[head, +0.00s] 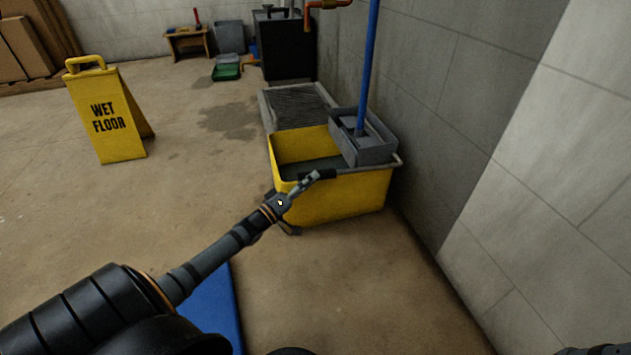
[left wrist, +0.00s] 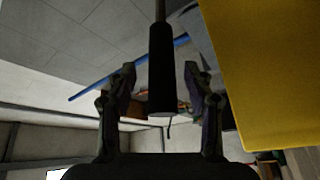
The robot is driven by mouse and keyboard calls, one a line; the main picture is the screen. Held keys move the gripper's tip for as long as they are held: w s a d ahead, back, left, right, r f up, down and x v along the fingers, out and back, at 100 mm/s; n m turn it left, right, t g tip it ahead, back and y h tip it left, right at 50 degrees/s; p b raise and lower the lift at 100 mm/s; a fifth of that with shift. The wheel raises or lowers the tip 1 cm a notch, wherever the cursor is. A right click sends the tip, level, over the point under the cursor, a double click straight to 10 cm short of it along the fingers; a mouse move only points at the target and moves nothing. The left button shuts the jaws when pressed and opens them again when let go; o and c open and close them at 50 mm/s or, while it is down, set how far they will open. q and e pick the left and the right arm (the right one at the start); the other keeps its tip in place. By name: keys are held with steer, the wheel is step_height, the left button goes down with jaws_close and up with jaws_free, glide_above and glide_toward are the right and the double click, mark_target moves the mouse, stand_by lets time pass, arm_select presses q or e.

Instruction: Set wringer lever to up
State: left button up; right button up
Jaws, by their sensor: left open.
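The grey wringer (head: 378,150) sits on the right end of the yellow mop bucket (head: 345,195). Its lever (head: 362,171) runs low and roughly level from the wringer's right side across the bucket's near rim, ending in a black grip (head: 321,174). My left gripper (head: 304,183) is at the grip's free end. In the left wrist view the black grip (left wrist: 162,75) lies between the two open fingers of my left gripper (left wrist: 161,78), with a gap on each side. My right gripper is not in view.
A blue mop handle (head: 369,60) rises from the wringer, close to the block wall (head: 440,90). A floor grate (head: 297,103) lies behind the bucket. A yellow wet floor sign (head: 108,115) stands at left. The floor between sign and bucket is clear.

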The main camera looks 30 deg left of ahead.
arm_select(q)
steer(key=shift+b+x, duration=0.75)
steer(key=shift+x, duration=0.35)
steer(key=shift+w+d+r, duration=0.1)
steer(key=shift+w, duration=0.3)
jaws_close()
